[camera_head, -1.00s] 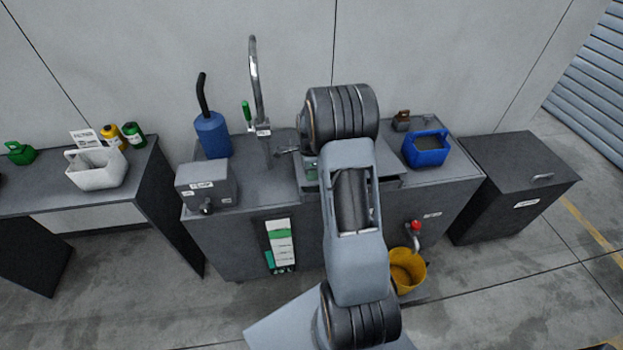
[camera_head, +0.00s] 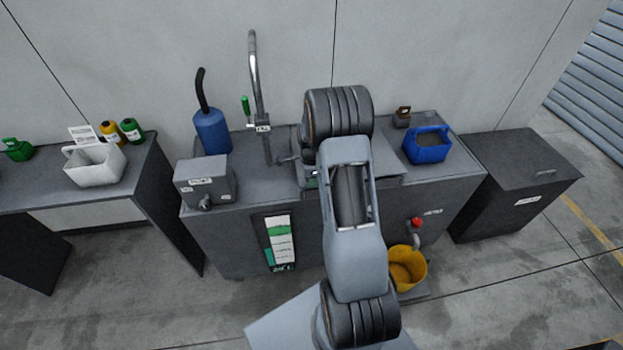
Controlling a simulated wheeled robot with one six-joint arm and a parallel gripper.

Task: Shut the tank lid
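The grey tank cabinet (camera_head: 345,240) stands against the wall, with a level gauge (camera_head: 281,241) on its front. A flat grey plate (camera_head: 385,173), which looks like the tank lid, shows on its top to the right of my arm. It lies roughly level; whether it is fully down I cannot tell. My arm covers its middle and left part. My gripper is hidden behind my own arm, so its fingers and any contact with the lid do not show.
A swan-neck tap (camera_head: 256,85), a blue can (camera_head: 212,132) and a grey box (camera_head: 206,182) stand left on the top. A blue container (camera_head: 427,150) and a small brown item (camera_head: 402,116) stand right. A yellow bucket (camera_head: 407,270) sits below the red-knobbed tap. A dark bin (camera_head: 525,165) is right.

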